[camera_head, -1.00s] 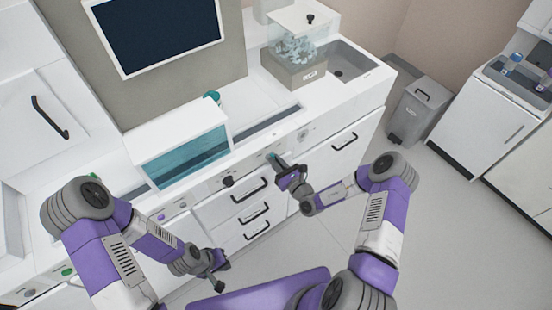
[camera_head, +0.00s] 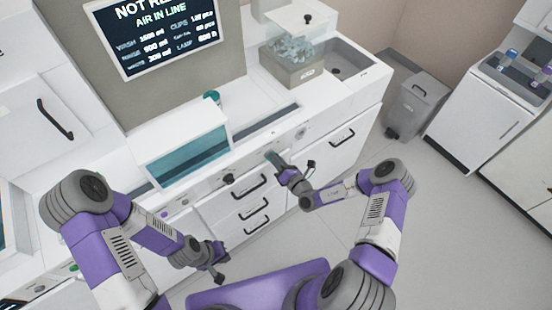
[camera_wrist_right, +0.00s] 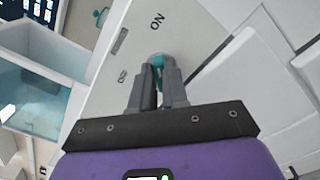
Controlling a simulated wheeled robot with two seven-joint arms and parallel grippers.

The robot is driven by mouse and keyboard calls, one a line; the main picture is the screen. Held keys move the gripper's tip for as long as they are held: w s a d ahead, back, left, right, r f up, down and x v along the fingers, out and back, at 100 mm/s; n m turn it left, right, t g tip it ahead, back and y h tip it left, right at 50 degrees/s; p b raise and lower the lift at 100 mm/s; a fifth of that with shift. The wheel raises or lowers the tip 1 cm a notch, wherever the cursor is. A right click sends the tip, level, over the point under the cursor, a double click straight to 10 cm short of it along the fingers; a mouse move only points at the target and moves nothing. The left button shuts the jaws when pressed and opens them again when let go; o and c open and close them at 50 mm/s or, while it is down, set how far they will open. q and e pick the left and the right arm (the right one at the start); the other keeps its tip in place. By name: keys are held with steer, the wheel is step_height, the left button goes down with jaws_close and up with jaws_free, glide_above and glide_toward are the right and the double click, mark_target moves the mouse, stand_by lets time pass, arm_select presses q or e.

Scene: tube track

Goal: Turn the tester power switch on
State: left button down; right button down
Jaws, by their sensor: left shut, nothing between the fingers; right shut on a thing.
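The tester power switch is a small teal knob (camera_wrist_right: 157,58) on the white front panel (camera_wrist_right: 190,28), with ON printed beside it. My right gripper (camera_wrist_right: 160,76) is shut on the knob, which shows just past its fingertips. In the head view the right gripper (camera_head: 276,160) is at the cabinet front, and the knob is mostly hidden there. The wall screen (camera_head: 168,32) is lit with text reading NOT READY, partly cut off, and AIR IN LINE. My left gripper (camera_head: 218,274) is shut and empty, low in front of the drawers.
A dark knob (camera_head: 228,179) is on the panel left of my right gripper, above drawers with dark handles (camera_head: 250,187). A teal-windowed box (camera_head: 185,150) stands on the counter. A grey bin (camera_head: 415,105) stands at the right. Floor in front is clear.

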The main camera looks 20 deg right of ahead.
steer(key=shift+f, duration=0.1)
stand_by(0.4)
steer(key=c, duration=1.1)
jaws_free()
steer(key=shift+c, duration=0.2)
steer(key=shift+s, duration=0.1)
steer(key=v, duration=0.7)
steer(key=shift+s+p, duration=0.2)
steer(key=shift+p, duration=0.1)
